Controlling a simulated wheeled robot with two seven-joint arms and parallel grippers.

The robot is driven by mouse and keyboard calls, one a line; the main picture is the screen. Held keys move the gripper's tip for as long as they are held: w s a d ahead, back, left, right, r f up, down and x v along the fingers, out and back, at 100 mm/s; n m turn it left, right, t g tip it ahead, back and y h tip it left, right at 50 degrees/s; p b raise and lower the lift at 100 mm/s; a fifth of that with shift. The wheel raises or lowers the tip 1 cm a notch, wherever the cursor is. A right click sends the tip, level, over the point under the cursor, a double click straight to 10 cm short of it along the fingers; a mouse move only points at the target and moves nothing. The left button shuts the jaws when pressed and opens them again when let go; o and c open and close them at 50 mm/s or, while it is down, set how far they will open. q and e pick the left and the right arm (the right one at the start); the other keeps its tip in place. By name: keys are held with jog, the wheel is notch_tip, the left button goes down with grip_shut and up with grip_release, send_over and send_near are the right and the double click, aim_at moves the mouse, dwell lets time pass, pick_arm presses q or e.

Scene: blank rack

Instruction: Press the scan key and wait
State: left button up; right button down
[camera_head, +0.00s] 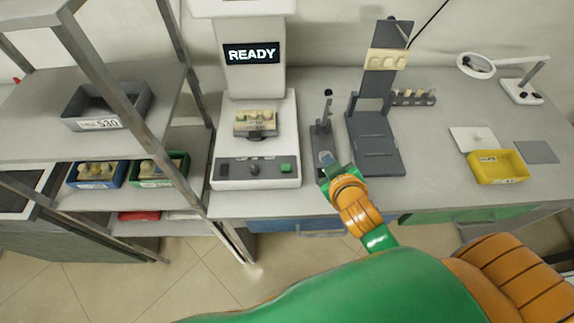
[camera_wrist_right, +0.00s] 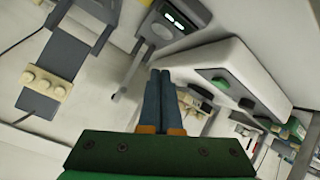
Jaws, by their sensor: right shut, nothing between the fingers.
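The white scanner (camera_head: 254,140) stands on the bench, its display (camera_head: 251,52) reading READY. The green scan key (camera_head: 286,168) is at the right end of its front panel; in the right wrist view the key (camera_wrist_right: 222,84) is to the right of the fingertips. A dark holder with cream pieces (camera_head: 255,123) sits on the scanner bed. My right gripper (camera_head: 327,167) is shut and empty, right of the key and apart from it. Its blue fingers (camera_wrist_right: 159,75) lie together in the wrist view. My left gripper is not in view.
A dark stand (camera_head: 374,140) with a cream-block bar is behind and right of my right gripper. A yellow bin (camera_head: 498,167) and a magnifier (camera_head: 476,65) are farther right. A shelf rack at left holds a grey bin (camera_head: 107,106), blue bin (camera_head: 97,174) and green bin (camera_head: 158,169).

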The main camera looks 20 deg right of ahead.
jog(key=w+a+r+n+t+y, duration=0.2)
jog(key=w+r+n+t, duration=0.15)
jog(key=r, duration=0.35)
jog(key=w+a+r+n+t+y, duration=0.1)
jog(key=w+a+r+n+t, duration=0.2)
jog(key=r, duration=0.5)
jog(key=s+a+r+n+g+y, duration=0.1)
jog(key=a+r+n+g+y, duration=0.15)
jog(key=a+n+y, duration=0.45)
jog(key=s+a+r+n+g+y, duration=0.15)
jog(key=a+r+n+y, duration=0.25)
jog(key=n+y, duration=0.6)
jog(key=d+f+n+g+h, duration=0.4)
jog(key=f+n+h, duration=0.1)
jog(key=f, duration=0.2)
jog(key=d+f+n+g+h, duration=0.3)
jog(key=f+n+h, duration=0.2)
jog(key=f, duration=0.1)
jog(key=shift+d+f+g+h, duration=0.3)
jog(key=shift+d+f+g, duration=0.05)
jog(key=shift+d, duration=0.05)
